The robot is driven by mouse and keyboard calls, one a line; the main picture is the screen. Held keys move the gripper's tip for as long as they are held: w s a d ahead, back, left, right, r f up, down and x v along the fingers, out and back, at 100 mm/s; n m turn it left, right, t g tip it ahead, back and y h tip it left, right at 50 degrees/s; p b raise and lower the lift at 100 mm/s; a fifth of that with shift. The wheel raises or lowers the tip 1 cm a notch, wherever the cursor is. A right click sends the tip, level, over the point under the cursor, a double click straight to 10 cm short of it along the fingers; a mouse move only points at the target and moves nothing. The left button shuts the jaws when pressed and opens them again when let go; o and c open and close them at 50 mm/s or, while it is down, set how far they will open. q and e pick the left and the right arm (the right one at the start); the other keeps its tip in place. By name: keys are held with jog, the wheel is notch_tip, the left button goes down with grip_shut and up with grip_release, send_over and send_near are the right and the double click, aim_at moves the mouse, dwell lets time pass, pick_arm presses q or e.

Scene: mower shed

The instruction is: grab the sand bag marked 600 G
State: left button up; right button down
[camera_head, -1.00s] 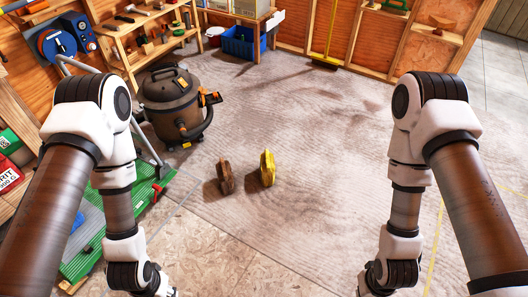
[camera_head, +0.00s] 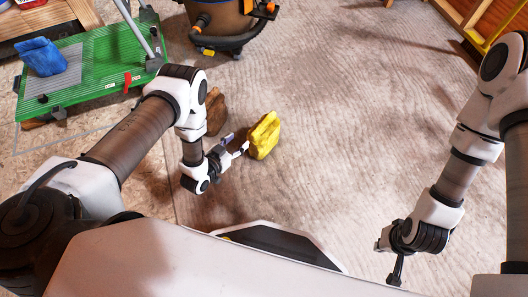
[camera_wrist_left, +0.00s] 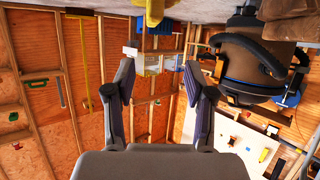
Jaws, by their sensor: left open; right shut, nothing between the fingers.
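A yellow bag (camera_head: 264,136) stands on the floor in the head view. A brown bag (camera_head: 214,111) stands left of it, partly hidden behind my left arm. A blue bag (camera_head: 41,57) lies on a green platform at the upper left. No weight marking is readable on any of them. My left gripper (camera_head: 236,143) is open and empty, just left of the yellow bag, low over the floor. In the left wrist view its open fingers (camera_wrist_left: 160,72) are below the yellow bag (camera_wrist_left: 153,10), which is cut off at the top edge. My right gripper (camera_head: 395,277) is shut and empty, far right of the bags.
A green platform (camera_head: 95,84) with metal bars stands at the upper left. A shop vacuum (camera_head: 222,22) with a black hose stands behind the bags. The concrete floor right of the yellow bag is clear. Wooden shed walls (camera_wrist_left: 75,110) show in the left wrist view.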

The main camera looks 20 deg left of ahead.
aim_at(260, 129)
pick_arm(q)
notch_tip(260, 129, down, 8)
jog(key=t+h+b, duration=0.2)
jog(key=t+b, duration=0.1)
jog(key=b, duration=0.2)
jog(key=shift+m+t, duration=0.3)
jog(key=shift+m, duration=0.3)
jog(key=b+x, duration=0.2)
jog(key=x, duration=0.2)
jog(key=b+x, duration=0.2)
jog(key=x, duration=0.2)
jog(key=b+x, duration=0.3)
jog(key=x, duration=0.1)
jog(key=shift+w+d+f, duration=0.1)
jog(key=shift+w+d, duration=0.05)
jog(key=shift+d, duration=0.3)
jog(key=shift+w, duration=0.1)
grip_shut()
pick_arm(e)
notch_tip(260, 129, down, 15)
jog(key=shift+w+d+f, duration=0.2)
